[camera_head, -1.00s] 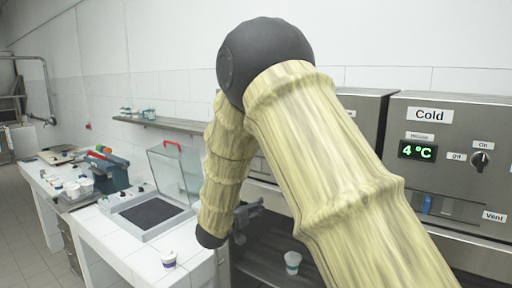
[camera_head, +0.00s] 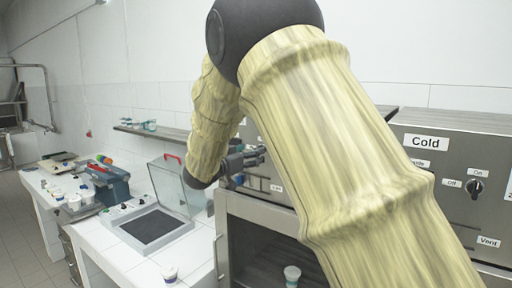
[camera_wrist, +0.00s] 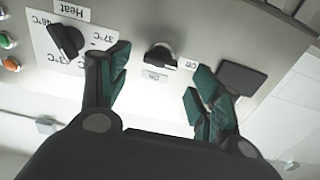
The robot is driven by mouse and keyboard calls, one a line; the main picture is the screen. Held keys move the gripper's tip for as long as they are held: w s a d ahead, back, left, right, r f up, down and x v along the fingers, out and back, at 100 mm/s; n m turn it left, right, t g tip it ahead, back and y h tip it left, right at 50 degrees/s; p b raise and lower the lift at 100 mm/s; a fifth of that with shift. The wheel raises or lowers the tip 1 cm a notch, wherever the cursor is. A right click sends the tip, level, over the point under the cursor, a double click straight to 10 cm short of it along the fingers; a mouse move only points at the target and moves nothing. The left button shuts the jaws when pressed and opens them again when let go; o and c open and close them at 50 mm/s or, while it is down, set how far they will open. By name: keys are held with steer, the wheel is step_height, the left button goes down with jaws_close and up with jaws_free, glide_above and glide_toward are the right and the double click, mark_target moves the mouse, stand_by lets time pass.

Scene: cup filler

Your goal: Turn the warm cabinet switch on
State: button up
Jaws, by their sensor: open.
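The warm cabinet's front panel (camera_wrist: 225,35) fills the upper part of the wrist view, seen upside down. Its black rotary switch (camera_wrist: 160,57) sits by the "On" (camera_wrist: 153,76) and "Off" (camera_wrist: 188,65) labels. I cannot tell surely which label it points to. My gripper (camera_wrist: 157,70) is open, one finger on each side of the switch in the picture, with nothing held. In the head view my gripper (camera_head: 245,161) is in front of the warm cabinet panel, which my arm largely hides.
A black temperature dial (camera_wrist: 66,40) is beside my left finger, under the "Heat" label (camera_wrist: 72,10). The cold cabinet (camera_head: 450,150) stands right, with its own switch (camera_head: 475,187). An open-lidded device (camera_head: 150,228) stands left.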

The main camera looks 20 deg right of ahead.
steer(key=p+x, duration=0.1)
steer(key=x, duration=0.3)
steer(key=shift+w+d+p, duration=0.15)
steer(key=shift+p, duration=0.15)
